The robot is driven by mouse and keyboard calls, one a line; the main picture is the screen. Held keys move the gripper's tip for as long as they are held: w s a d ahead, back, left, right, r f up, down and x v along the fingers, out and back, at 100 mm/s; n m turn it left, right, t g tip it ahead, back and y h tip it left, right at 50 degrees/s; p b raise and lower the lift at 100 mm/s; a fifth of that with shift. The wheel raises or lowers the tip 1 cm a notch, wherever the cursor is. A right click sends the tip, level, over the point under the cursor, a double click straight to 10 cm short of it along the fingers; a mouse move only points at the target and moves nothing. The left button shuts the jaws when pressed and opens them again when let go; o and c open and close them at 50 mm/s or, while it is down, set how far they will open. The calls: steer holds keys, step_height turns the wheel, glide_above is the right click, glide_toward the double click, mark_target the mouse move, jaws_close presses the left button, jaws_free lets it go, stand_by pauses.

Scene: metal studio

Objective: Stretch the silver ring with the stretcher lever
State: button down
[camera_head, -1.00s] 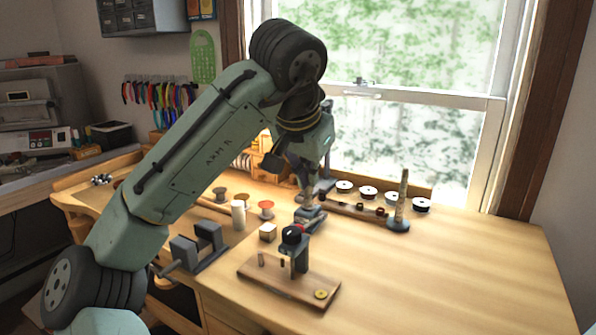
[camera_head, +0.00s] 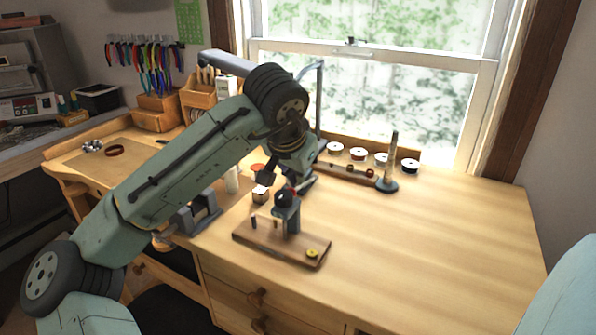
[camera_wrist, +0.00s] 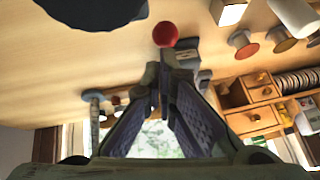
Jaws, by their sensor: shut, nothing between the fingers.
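The ring stretcher is a dark post (camera_head: 290,217) on a wooden base (camera_head: 272,247), with a black rounded top and a red lever knob (camera_head: 293,189). The red knob also shows in the wrist view (camera_wrist: 165,34), just beyond my fingertips. My gripper (camera_wrist: 168,58) is shut and empty, its fingertips together close to the knob; I cannot tell whether they touch it. In the head view my gripper (camera_head: 303,184) is just behind the stretcher's top, partly hidden by it and my wrist. I cannot make out the silver ring.
A ring mandrel (camera_head: 391,163) stands on a dark foot behind right. Several spools (camera_head: 358,153) line the window side. The bench's right side is clear.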

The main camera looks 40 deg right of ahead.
steer(key=f+b, duration=0.1)
steer(key=h+b, duration=0.1)
steer(key=b, duration=0.1)
steer(key=shift+s+a+f, duration=0.1)
steer(key=shift+s+f, duration=0.05)
steer(key=shift+f, duration=0.2)
steer(key=b, duration=0.1)
steer(key=t+h+b, duration=0.1)
steer(key=shift+a+f+b, duration=0.2)
steer(key=shift+a+b, duration=0.05)
steer(key=shift+b, duration=0.1)
steer(key=shift+r+h+b, duration=0.1)
steer(key=shift+h+b, duration=0.2)
steer(key=shift+b, duration=0.1)
steer(key=shift+a+r, duration=0.1)
steer(key=shift+r, duration=0.15)
